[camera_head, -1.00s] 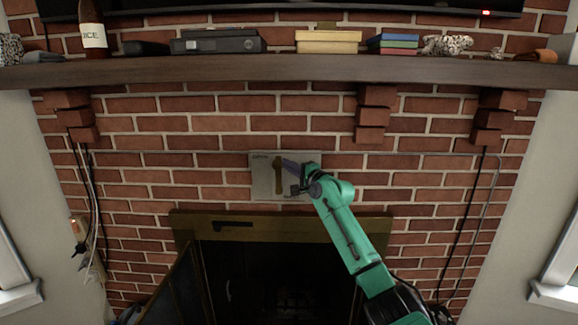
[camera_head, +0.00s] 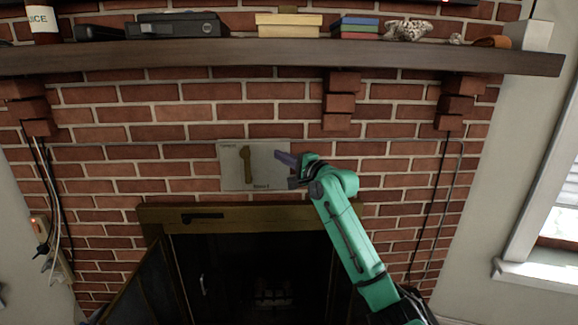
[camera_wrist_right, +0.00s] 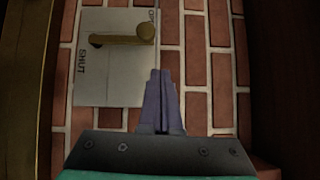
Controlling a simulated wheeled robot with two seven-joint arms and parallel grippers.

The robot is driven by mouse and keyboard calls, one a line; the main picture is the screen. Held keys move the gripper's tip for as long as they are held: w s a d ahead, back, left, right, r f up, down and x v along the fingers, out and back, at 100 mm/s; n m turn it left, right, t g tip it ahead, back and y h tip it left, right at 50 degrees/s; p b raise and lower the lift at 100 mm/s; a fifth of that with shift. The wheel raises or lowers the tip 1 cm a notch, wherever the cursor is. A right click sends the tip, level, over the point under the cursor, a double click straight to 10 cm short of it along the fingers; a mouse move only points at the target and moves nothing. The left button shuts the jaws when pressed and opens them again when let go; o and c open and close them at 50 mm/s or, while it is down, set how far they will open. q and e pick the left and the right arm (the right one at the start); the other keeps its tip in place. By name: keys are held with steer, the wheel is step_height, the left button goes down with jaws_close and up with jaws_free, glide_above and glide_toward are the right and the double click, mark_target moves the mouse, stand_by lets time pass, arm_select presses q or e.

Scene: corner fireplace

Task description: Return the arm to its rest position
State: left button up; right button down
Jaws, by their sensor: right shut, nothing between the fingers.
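My right arm is teal and reaches up from the lower right in the head view. Its gripper (camera_head: 286,160) has purple fingers, which are shut and empty. They are just right of a pale wall plate (camera_head: 228,170) on the brick, at the plate's right edge. The plate carries a brass lever handle (camera_head: 246,166), which points upright in the head view. In the right wrist view, the shut fingers (camera_wrist_right: 161,82) stand beside the plate (camera_wrist_right: 104,72), apart from the handle (camera_wrist_right: 122,38); the word SHUT shows on the plate. My left gripper is not in view.
A wooden mantel (camera_head: 270,52) runs above, bearing yellow books (camera_head: 288,24), a dark box (camera_head: 176,25), a bottle (camera_head: 42,24) and other items. Below is the brass-framed fireplace opening (camera_head: 255,270). Cables (camera_head: 48,200) hang at the left, and a window (camera_head: 555,190) is at the right.

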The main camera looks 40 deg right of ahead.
step_height(320, 180, down, 29)
steer(key=s+d+n+g+h, duration=0.1)
steer(key=s+n+g+h, duration=0.15)
steer(key=g, duration=0.25)
steer(key=s+a+f+n+g, duration=0.25)
steer(key=s+f, duration=0.25)
steer(key=f, duration=0.6)
steer(key=s+a+f+n+g, duration=0.1)
steer(key=s+f+n+g, duration=0.2)
steer(key=f, duration=0.7)
steer(key=s+a+f+n+g+y, duration=0.1)
steer(key=s+a+f+n+g, duration=0.35)
steer(key=s+f, duration=1.25)
steer(key=s+a+f+n, duration=0.2)
steer(key=s+a, duration=0.2)
steer(key=s, duration=0.4)
steer(key=s+a+f+n+g, duration=0.1)
steer(key=s+a+f+n, duration=0.2)
steer(key=s, duration=0.4)
steer(key=s+a+f+n+g+y, duration=0.1)
steer(key=s+a+f+n, duration=0.2)
steer(key=s+a, duration=0.2)
steer(key=s, duration=0.3)
steer(key=shift+s+a+f, duration=0.15)
steer(key=shift+s+a, duration=0.1)
steer(key=shift+s, duration=0.1)
